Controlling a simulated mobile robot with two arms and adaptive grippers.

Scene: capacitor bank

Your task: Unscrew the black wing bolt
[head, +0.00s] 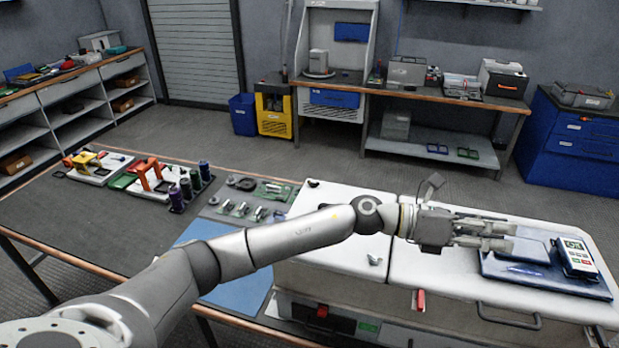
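A small dark piece (313,183), which looks like the black wing bolt, sits at the far left corner of the white cabinet's lid (335,197). It is too small to make out its wings. A grey wing bolt (374,259) sits near the lid's front edge. My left gripper (512,237) reaches across the cabinet to its right part, far to the right of both bolts. Its two fingers are apart with nothing seen between them. My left arm hides part of the lid. My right gripper is out of view.
A blue tray (590,290) with a handheld meter (577,258) lies close to my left gripper. A red handle (421,300) is on the cabinet's front. A blue mat (240,285) and small parts lie left of the cabinet. The dark bench (95,230) has free room.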

